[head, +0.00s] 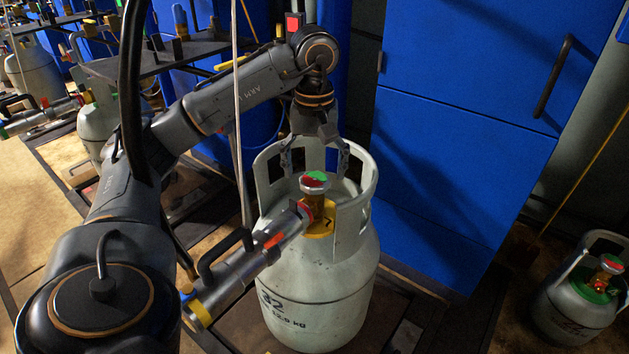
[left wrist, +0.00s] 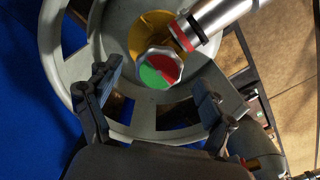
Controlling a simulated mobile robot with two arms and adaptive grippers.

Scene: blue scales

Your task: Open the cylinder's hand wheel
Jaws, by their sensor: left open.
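The grey-white gas cylinder (head: 325,275) stands upright in the middle of the head view, with a cut-out collar around its top. Its red and green hand wheel (head: 314,181) sits on a brass valve with a yellow tag inside the collar. In the left wrist view the hand wheel (left wrist: 159,68) is seen from above.
A silver filling coupling (head: 235,275) with a black handle joins the valve from the lower left. A blue cabinet (head: 460,130) stands behind at right. Another cylinder (head: 575,305) stands at lower right. A pale hose (head: 238,110) hangs beside my left arm.

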